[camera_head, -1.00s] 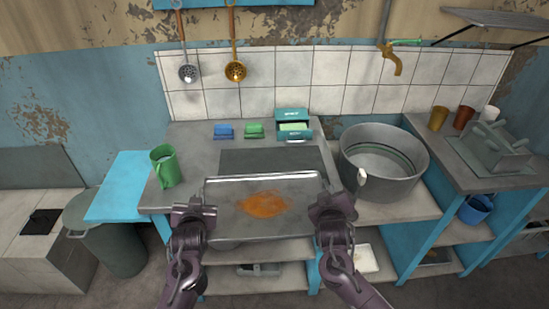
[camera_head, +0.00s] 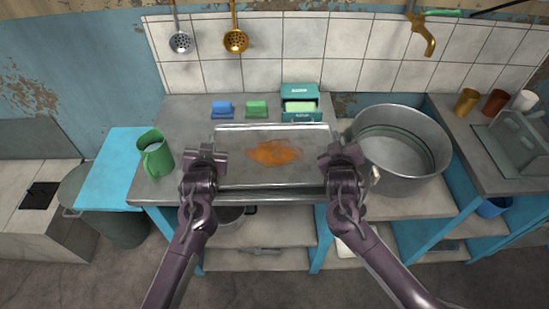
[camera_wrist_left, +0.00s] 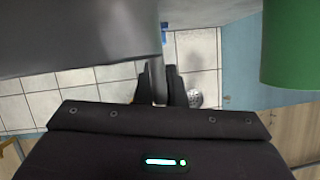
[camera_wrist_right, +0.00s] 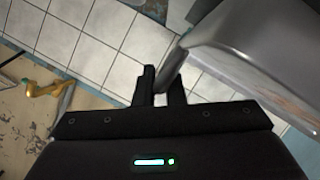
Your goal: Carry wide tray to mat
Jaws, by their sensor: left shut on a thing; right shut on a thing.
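The wide tray (camera_head: 232,174) is grey metal with a raised rim and an orange-brown stain in its middle. It is level, as far as I can tell, over the counter. My left gripper (camera_head: 211,156) is shut on its left edge, and my right gripper (camera_head: 336,155) is shut on its right edge. The tray's wall also shows between the fingers in the right wrist view (camera_wrist_right: 225,60). The dark mat is hidden beneath the tray. I cannot tell whether the tray touches the surface below.
A green mug (camera_head: 155,158) stands left of my left gripper. Blue (camera_head: 222,110) and green (camera_head: 257,109) sponges and a teal box (camera_head: 300,104) sit behind the tray. A large metal pot (camera_head: 400,150) stands close to my right gripper.

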